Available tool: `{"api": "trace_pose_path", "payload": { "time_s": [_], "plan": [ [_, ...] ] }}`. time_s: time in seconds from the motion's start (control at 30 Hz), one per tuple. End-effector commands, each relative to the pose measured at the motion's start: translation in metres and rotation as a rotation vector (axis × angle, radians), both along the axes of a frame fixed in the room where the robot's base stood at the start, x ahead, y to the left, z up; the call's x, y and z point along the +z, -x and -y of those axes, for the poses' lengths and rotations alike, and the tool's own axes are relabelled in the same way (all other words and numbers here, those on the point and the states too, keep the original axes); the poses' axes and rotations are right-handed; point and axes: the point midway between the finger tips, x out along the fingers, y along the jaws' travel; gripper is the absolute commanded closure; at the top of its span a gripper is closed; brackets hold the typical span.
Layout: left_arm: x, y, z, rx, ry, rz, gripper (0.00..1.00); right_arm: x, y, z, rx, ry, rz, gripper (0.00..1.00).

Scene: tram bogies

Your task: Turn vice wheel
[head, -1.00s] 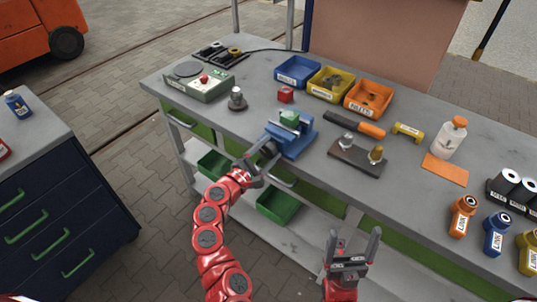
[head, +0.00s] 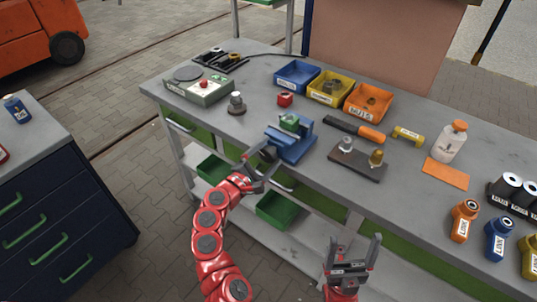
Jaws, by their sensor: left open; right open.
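The blue vice (head: 292,147) stands at the front edge of the grey workbench, with a green block (head: 289,121) at its jaws. Its dark wheel (head: 268,153) faces the front left and is partly hidden by my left gripper. My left gripper (head: 261,162) is open just in front of the wheel, its fingers spread. I cannot tell whether a finger touches the wheel. My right gripper (head: 355,243) is open and empty, pointing up in front of the bench, away from the vice.
On the workbench (head: 225,130), a red cube (head: 285,99) and blue, yellow and orange bins stand behind the vice. A dark fixture plate (head: 357,165) and an orange-handled tool (head: 355,129) lie to its right. A grey knobbed part (head: 236,103) stands to its left. Green bins sit below.

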Motion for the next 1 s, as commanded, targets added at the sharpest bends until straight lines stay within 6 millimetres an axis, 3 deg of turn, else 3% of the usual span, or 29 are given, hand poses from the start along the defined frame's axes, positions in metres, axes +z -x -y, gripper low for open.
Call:
{"api": "trace_pose_path", "payload": {
  "time_s": [0.23, 0.6, 0.9, 1.0],
  "plan": [
    [0.004, 0.000, -0.001, 0.000, 0.067, -0.055, 0.04, 0.016, 0.000, 0.000, 0.000, 0.000, 0.000, 0.14],
    [0.008, 0.000, -0.001, -0.002, 0.526, -0.390, 0.04, 0.086, 0.000, 0.000, 0.000, 0.000, 0.000, 0.14],
    [0.006, -0.002, -0.004, 0.001, 0.801, -0.585, 0.04, 0.116, 0.000, 0.000, 0.000, 0.000, 0.000, 0.14],
    [0.001, 0.000, -0.005, 0.001, 0.855, -0.622, 0.04, 0.116, 0.000, 0.000, 0.000, 0.000, 0.000, 0.14]
  ]
}}
